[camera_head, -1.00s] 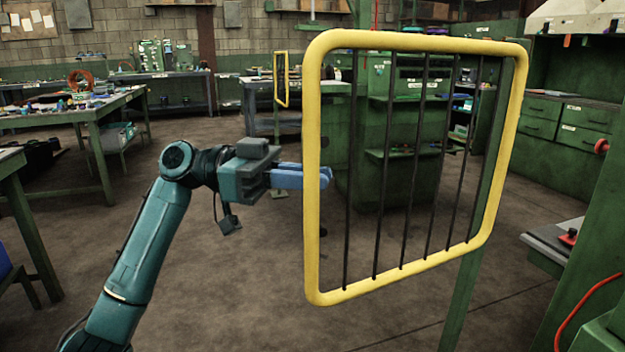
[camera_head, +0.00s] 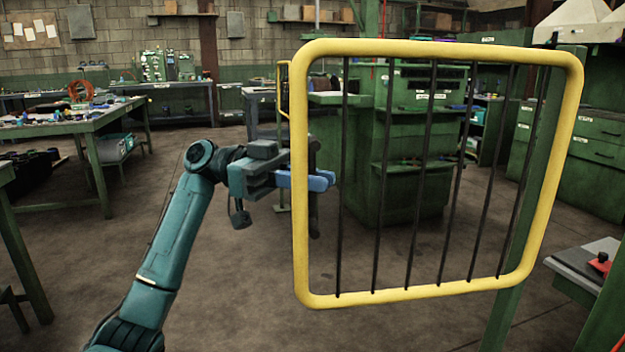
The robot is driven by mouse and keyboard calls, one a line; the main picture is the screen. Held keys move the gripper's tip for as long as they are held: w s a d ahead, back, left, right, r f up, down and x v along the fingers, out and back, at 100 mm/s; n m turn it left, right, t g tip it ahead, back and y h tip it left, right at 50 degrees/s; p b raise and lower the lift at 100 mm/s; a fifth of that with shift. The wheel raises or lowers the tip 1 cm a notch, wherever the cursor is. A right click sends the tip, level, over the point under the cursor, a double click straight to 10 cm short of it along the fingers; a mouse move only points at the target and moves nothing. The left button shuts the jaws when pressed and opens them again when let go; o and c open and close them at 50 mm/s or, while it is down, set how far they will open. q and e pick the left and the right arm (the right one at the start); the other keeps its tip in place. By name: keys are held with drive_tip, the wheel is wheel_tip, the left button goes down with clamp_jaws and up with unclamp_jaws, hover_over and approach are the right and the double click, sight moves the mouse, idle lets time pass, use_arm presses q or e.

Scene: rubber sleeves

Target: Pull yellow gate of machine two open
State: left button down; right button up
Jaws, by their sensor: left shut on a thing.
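The yellow gate (camera_head: 300,235), a rounded yellow frame with several thin black vertical bars, fills the right half of the head view. It stands nearly face-on, with its right side by a green post (camera_head: 507,310). A dark upright handle (camera_head: 314,220) shows just inside its left side. My left gripper (camera_head: 322,181), with blue fingers, is at the middle of the gate's left side. Its fingers cross the yellow upright and are shut at the handle; the exact contact is hard to see. My right gripper is not in view.
A green machine (camera_head: 415,180) shows behind the bars. A smaller yellow gate (camera_head: 284,88) is farther back. A cluttered green workbench (camera_head: 75,127) stands at the left. A grey-topped surface with a red item (camera_head: 600,263) is at the lower right. The floor around my left arm is clear.

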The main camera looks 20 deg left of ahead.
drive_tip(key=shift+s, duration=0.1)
use_arm(q)
drive_tip(key=c, duration=1.5)
unclamp_jaws()
drive_tip(key=shift+c, duration=0.2)
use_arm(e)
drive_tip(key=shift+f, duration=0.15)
use_arm(q)
drive_tip(key=a+p, duration=0.1)
drive_tip(key=a, duration=1.2)
drive_tip(key=shift+w, duration=0.15)
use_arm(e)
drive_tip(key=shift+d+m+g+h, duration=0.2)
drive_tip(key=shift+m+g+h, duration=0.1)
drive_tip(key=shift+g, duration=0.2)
